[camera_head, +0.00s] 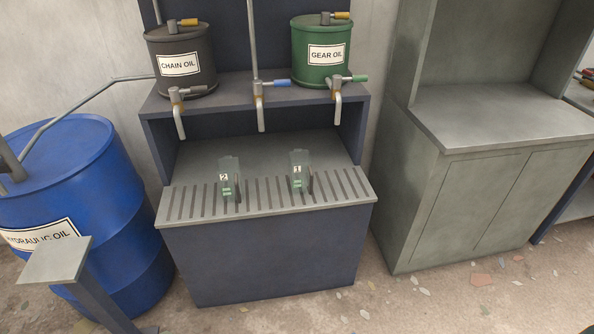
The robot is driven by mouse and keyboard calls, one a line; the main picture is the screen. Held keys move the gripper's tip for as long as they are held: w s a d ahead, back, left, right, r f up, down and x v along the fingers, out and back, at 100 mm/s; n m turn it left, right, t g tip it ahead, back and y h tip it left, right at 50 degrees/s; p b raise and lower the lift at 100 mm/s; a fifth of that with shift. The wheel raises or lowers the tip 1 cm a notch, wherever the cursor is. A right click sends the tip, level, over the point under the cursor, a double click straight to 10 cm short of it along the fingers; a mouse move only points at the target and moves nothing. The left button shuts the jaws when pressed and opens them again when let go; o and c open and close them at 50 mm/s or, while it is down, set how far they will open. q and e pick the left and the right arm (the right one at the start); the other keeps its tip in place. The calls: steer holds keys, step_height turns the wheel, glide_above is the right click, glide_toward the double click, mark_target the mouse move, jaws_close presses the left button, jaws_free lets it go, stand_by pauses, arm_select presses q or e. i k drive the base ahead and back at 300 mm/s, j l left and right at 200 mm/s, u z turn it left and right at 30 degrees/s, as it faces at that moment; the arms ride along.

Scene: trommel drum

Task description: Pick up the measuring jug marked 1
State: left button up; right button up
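The measuring jug marked 1 (299,172) is a small, see-through grey-green jug with a white label. It stands upright on the slatted grate (265,212) of the blue-grey dispensing bench, right of the middle. A similar jug marked 2 (229,177) stands on the same grate to its left, with a clear gap between them. Dark upright shapes, perhaps handles, show at the right side of each jug. Nothing touches either jug except the grate.
Three taps hang above the grate, including a blue-handled one (272,84). A chain oil tank (181,86) and a gear oil tank (320,75) stand above. A blue hydraulic oil drum (75,180) and a grey stand (55,262) are at left, a grey cabinet (490,200) at right.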

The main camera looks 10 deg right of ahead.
mark_target(299, 161)
steer(key=i+l+z, duration=0.45)
steer(key=z, duration=0.25)
steer(key=i+z, duration=0.35)
steer(key=i, duration=0.1)
